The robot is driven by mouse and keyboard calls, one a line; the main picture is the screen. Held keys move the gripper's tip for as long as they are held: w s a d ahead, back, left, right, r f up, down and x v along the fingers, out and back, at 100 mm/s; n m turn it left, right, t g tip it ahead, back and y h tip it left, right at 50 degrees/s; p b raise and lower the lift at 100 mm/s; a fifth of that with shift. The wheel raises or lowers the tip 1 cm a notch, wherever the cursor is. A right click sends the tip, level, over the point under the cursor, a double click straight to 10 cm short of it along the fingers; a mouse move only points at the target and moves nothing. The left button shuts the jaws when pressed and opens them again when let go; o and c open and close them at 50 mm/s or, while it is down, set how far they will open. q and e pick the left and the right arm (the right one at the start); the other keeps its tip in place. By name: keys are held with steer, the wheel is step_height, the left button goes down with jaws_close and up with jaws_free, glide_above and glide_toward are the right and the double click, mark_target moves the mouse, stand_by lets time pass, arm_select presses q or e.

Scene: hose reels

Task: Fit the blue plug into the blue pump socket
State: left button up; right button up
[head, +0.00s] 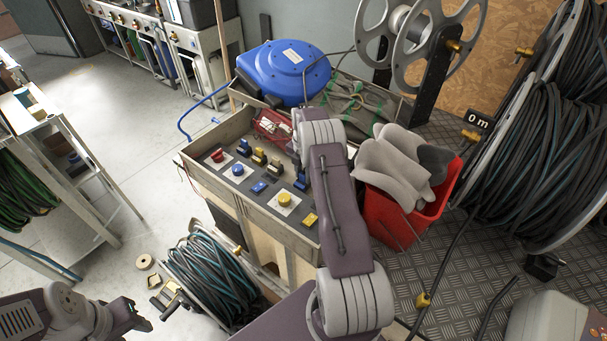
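A wooden-sided bench (196,177) carries a dark panel with red, blue and yellow fittings. A round blue fitting (238,169) sits on a pale plate, and a small flat blue piece (258,187) lies to its right. Another blue piece (244,147) stands behind them. I cannot tell which is the plug or the pump socket. My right arm reaches over the bench's right side. A dark part (302,173), seemingly my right gripper, shows beside the arm above another blue piece (300,184); its fingers and grip are unclear. My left gripper (139,318) is low at the left, away from the bench.
A blue hose reel (285,73) stands behind the bench. A red bin (405,205) with grey pieces stands right of it. Large hose reels (545,150) fill the right side. A coiled hose (208,275) stands in front. Open floor (130,150) lies left.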

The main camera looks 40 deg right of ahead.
mark_target(303, 173)
steer(key=shift+o, duration=1.2)
step_height(303, 173, up, 12)
steer(key=s+a+r+m, duration=0.25)
steer(key=a+m, duration=0.45)
steer(key=a, duration=0.4)
steer(key=s+a+f+m, duration=0.1)
steer(key=s+a+m, duration=0.6)
steer(key=s, duration=0.2)
steer(key=s+a+f+m+t, duration=0.1)
steer(key=s+a+m, duration=0.5)
steer(key=s, duration=0.4)
steer(key=shift+s+a+m+p, duration=0.15)
steer(key=shift+a+m+p, duration=0.25)
steer(key=shift+m, duration=0.4)
steer(key=shift+r, duration=0.1)
